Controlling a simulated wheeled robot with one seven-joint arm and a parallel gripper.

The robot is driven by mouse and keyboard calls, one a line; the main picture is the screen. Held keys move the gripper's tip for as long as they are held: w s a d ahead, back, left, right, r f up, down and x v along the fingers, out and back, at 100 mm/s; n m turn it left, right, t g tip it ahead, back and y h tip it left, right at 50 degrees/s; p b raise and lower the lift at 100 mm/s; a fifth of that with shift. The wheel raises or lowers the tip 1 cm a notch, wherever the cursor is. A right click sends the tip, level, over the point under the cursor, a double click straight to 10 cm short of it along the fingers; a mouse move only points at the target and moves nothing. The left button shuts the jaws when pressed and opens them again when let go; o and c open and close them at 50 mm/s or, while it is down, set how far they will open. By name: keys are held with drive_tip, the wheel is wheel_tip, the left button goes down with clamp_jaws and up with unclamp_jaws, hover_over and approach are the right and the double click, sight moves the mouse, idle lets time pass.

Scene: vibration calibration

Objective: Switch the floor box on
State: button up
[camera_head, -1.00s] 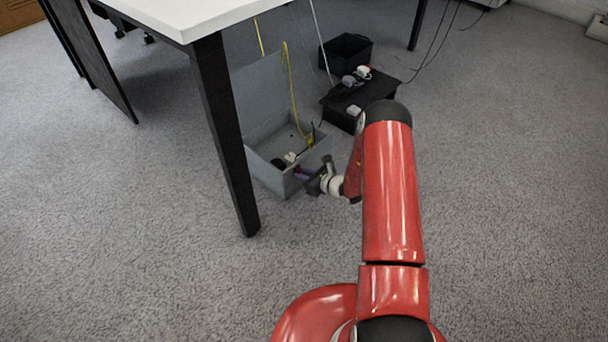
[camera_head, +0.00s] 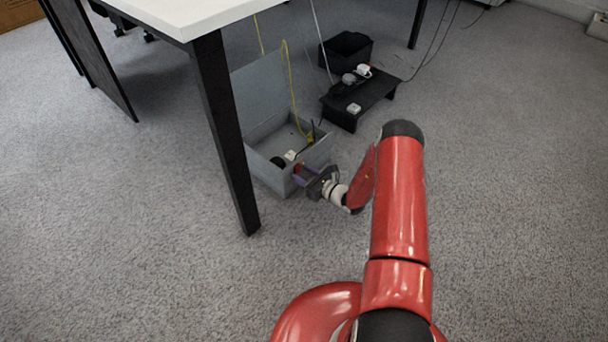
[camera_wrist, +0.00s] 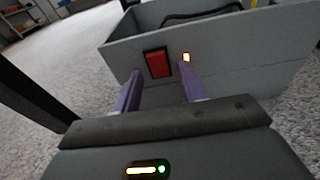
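The floor box is a grey open-topped box (camera_head: 265,178) on the carpet beside a table leg, with its lid raised at the back. In the wrist view, its near wall (camera_wrist: 225,72) carries a red rocker switch (camera_wrist: 157,63) in a dark frame. A small light (camera_wrist: 186,57) glows yellowish-white to the right of the switch. My gripper (camera_head: 301,177) is at the box's right-hand side. In the wrist view my gripper (camera_wrist: 160,75) has two purple fingers apart, one to each side of the switch's lower part, with nothing between them. I cannot tell whether the fingertips touch the wall.
A white table (camera_head: 190,14) with a dark leg (camera_head: 226,135) stands close to the left of the box. A low black stand (camera_head: 362,98) with plugs and a black bin (camera_head: 346,50) are behind. A yellow cable (camera_head: 291,85) runs into the box. Carpet at right is clear.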

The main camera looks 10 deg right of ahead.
drive_tip(key=p+v, duration=0.1)
drive_tip(key=v, duration=0.6)
drive_tip(key=shift+s+d, duration=0.2)
drive_tip(key=shift+s, duration=0.15)
